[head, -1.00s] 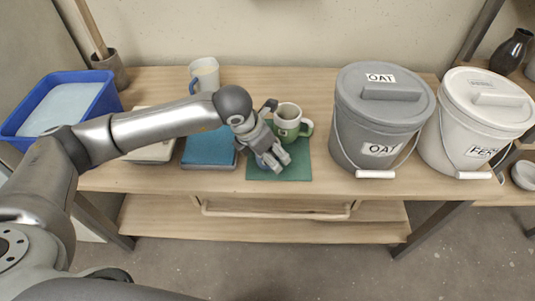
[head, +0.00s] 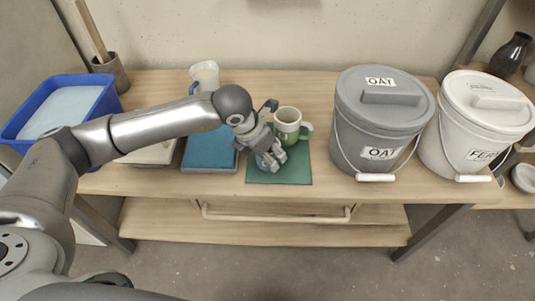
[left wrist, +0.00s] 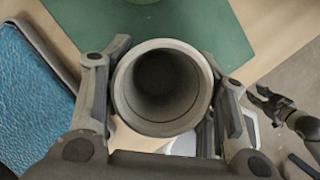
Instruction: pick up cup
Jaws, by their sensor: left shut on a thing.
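My left gripper (head: 270,158) is over the left part of the green mat (head: 290,174), shut on a grey round cup. In the left wrist view the cup (left wrist: 162,90) sits between both fingers, its open mouth facing the camera and looking empty. In the head view the gripper mostly hides it, and I cannot tell whether it touches the mat. A white and green mug (head: 287,122) stands upright just behind and right of the gripper, handle to the right. A dark gripper-like part (left wrist: 270,105), likely my right gripper, shows at right in the left wrist view.
A blue tray (head: 209,150) lies left of the mat. A pale jug (head: 204,76) stands behind it. A grey bucket (head: 382,110) and a white bucket (head: 482,120) stand at right. A blue tub (head: 65,105) is far left. Bare wood shows behind the mug.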

